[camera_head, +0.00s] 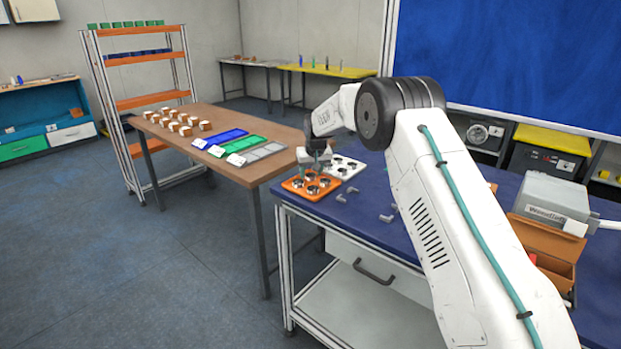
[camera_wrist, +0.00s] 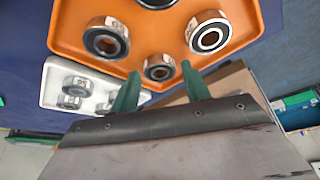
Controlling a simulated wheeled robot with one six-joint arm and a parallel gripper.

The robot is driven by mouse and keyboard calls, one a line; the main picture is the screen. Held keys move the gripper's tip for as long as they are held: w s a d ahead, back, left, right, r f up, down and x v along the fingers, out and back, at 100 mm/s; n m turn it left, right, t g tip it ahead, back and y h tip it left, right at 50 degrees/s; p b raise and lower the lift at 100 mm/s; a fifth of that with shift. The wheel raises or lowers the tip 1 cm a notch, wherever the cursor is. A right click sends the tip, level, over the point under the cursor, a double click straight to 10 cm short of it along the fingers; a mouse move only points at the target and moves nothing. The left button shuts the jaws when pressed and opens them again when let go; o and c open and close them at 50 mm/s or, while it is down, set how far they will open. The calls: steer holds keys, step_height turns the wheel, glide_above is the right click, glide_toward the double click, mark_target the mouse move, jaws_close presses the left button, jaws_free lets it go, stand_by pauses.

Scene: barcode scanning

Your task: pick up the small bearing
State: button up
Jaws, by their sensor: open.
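An orange tray (camera_head: 314,197) with several dark-rimmed ring bearings sits at the left end of the blue workbench. In the wrist view, the orange tray (camera_wrist: 150,40) fills the top. One bearing (camera_wrist: 158,67) near its edge looks smaller than the bearings at left (camera_wrist: 106,38) and right (camera_wrist: 208,36). My gripper (camera_head: 318,163) is over the orange tray. In the wrist view, my gripper (camera_wrist: 161,77) has its green fingers apart, on either side of the smaller bearing in the picture. The fingers look empty; their height above the tray is unclear.
A white tray (camera_wrist: 57,80) with more bearings stands beside the orange one. Grey metal fittings (camera_head: 352,190) lie on the blue bench (camera_head: 375,225). A brown table (camera_head: 200,150) with boxes and coloured mats stands left. A grey device and orange bin (camera_head: 548,241) are at right.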

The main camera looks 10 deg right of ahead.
steer(key=shift+f, duration=0.1)
steer(key=c, duration=0.8)
